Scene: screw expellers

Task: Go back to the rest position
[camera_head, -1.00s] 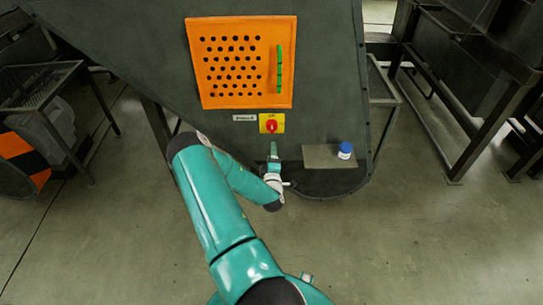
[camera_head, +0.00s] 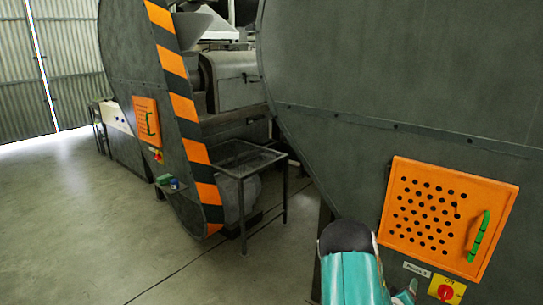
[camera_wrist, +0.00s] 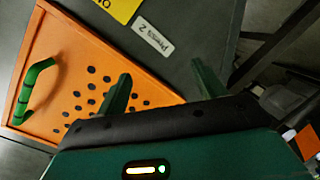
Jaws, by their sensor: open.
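My gripper (camera_wrist: 161,68) shows in the wrist view with two green fingers apart and nothing between them. Behind the fingers is the orange perforated panel (camera_wrist: 58,60) with its green handle (camera_wrist: 36,88); I cannot tell how far off it is.
A red knob on a yellow plate (camera_head: 446,289) sits below the panel. Another machine with an orange-black striped edge (camera_head: 188,115) stands to the left. A metal table (camera_head: 246,160) stands between the machines. The concrete floor (camera_head: 75,215) at left is open.

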